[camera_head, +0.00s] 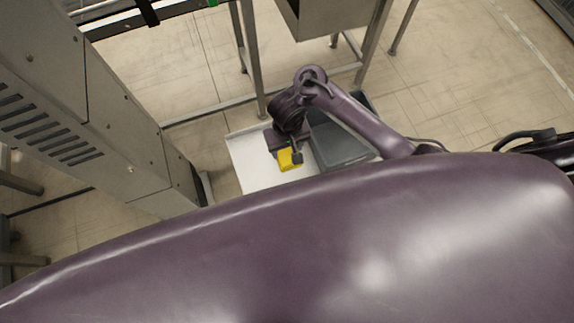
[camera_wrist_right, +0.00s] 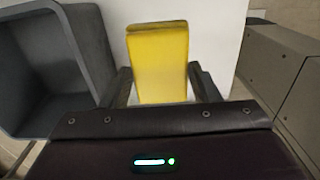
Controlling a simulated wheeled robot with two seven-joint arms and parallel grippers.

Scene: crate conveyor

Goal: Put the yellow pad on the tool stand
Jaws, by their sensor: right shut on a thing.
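The yellow pad (camera_head: 287,159) is a small block in the fingers of my right gripper (camera_head: 289,158). In the right wrist view the pad (camera_wrist_right: 158,58) stands up between the two dark fingers of the right gripper (camera_wrist_right: 163,88), which are shut on it. Behind and below the pad is a white surface (camera_head: 248,165), which also fills the middle of the right wrist view (camera_wrist_right: 217,38). I cannot tell whether the pad touches it. I cannot make out for sure which thing is the tool stand. My left gripper does not show.
A grey crate (camera_head: 352,147) is beside the white surface, and it shows at the left of the wrist view (camera_wrist_right: 88,50). A grey metal cabinet (camera_head: 120,120) stands at the left. A metal frame with legs (camera_head: 250,60) stands behind. Open floor (camera_head: 450,80) lies at the right.

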